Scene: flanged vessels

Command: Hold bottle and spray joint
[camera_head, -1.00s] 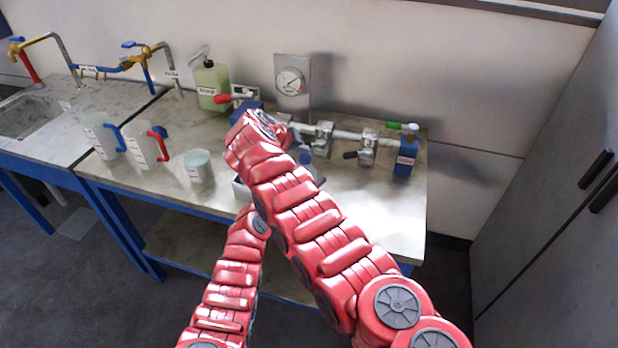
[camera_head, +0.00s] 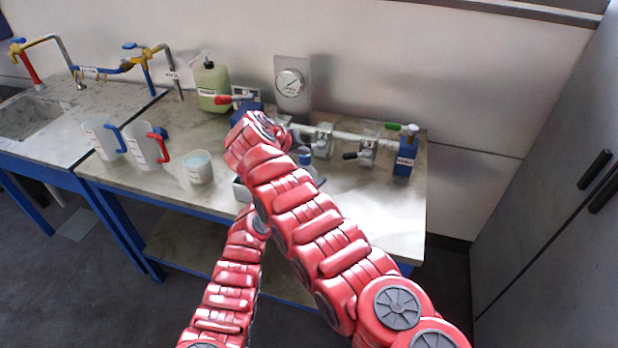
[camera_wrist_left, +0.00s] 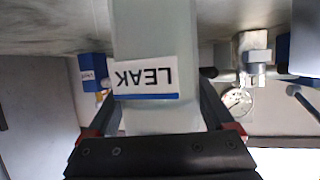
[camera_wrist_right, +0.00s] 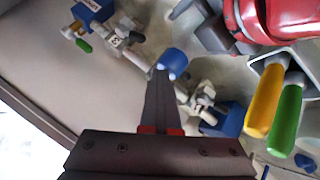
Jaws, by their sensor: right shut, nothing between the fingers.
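A pale bottle with a LEAK label (camera_wrist_left: 150,80) stands between the two fingers of my left gripper (camera_wrist_left: 160,118), which appear to press on its sides. Its blue cap (camera_wrist_right: 173,62) shows in the right wrist view, and also in the head view (camera_head: 305,159) behind my arm. My right gripper (camera_wrist_right: 162,74) is shut and empty, its fingertips close to the blue cap; I cannot tell whether they touch. The flanged pipe with its joints (camera_head: 324,138) runs along the bench behind the arms.
A green jug (camera_head: 211,88), two handled beakers (camera_head: 146,147) and a cup (camera_head: 198,167) stand at left. A tray with yellow and green handles (camera_wrist_right: 275,100) lies nearby. The bench's front right is clear.

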